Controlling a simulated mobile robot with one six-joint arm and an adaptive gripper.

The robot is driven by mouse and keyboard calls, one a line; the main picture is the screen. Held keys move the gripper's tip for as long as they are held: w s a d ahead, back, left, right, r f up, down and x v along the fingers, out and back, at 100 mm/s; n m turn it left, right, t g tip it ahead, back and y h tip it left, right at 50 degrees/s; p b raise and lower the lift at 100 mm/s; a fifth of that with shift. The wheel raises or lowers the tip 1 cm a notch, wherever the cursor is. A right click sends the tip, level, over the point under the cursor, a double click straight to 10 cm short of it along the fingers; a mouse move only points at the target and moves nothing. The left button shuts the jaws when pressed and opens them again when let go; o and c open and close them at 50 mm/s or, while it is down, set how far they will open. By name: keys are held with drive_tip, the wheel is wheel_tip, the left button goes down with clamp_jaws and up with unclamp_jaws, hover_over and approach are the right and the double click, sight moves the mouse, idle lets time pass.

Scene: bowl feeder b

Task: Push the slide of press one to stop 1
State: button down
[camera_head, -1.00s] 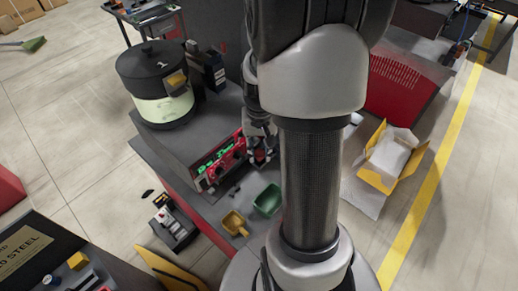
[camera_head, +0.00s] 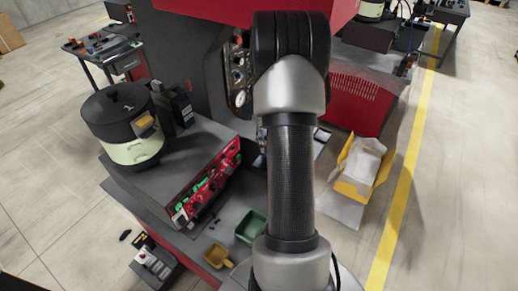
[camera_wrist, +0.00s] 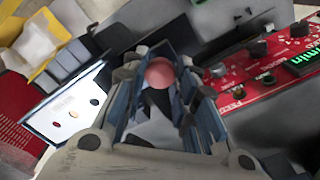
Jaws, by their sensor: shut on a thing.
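In the wrist view, my gripper (camera_wrist: 160,88) is shut on a round pinkish-red knob (camera_wrist: 159,73), which sits between its fingertips. I take the knob to be the slide's handle; the slide's body and its stops cannot be made out. In the head view my own arm hides the gripper and the knob. The press (camera_head: 190,45), dark with red parts, stands behind my arm.
A red control panel (camera_head: 207,180) with knobs and a green display is close to my gripper's right in the wrist view. A bowl feeder (camera_head: 125,145), a green bin (camera_head: 251,228) and a yellow scoop (camera_head: 217,255) are on the left. An open yellow box (camera_head: 350,188) is right.

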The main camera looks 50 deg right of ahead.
drive_tip(key=shift+w+d, duration=0.1)
drive_tip(key=shift+d, duration=0.9)
drive_tip(key=c, duration=1.2)
unclamp_jaws()
drive_tip(key=shift+a, duration=0.1)
drive_tip(key=shift+c, duration=0.2)
